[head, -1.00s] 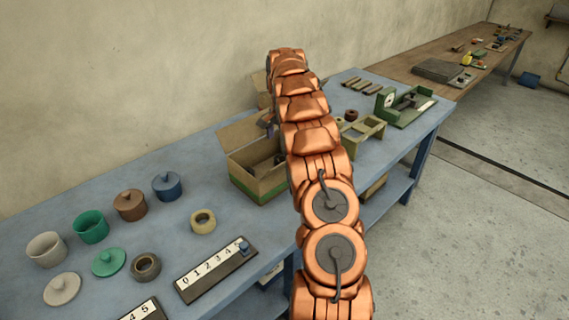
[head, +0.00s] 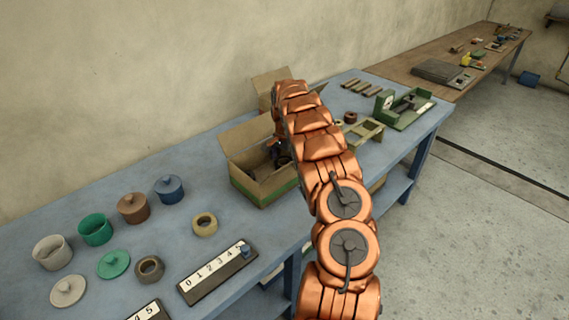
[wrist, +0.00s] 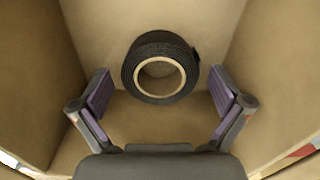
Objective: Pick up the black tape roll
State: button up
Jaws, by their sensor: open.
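The black tape roll (wrist: 160,66) lies on the floor of the open cardboard box, its pale core facing the wrist camera. In the wrist view my gripper (wrist: 162,92) is open, its two purple-padded fingers spread wide, one toward each side of the roll. My arm hides part of the box there.
The box walls (wrist: 40,80) rise close on both sides of my gripper. A green device (head: 404,106) stands to the right.

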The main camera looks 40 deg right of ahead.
jog(key=shift+f, duration=0.15)
jog(key=c, duration=1.2)
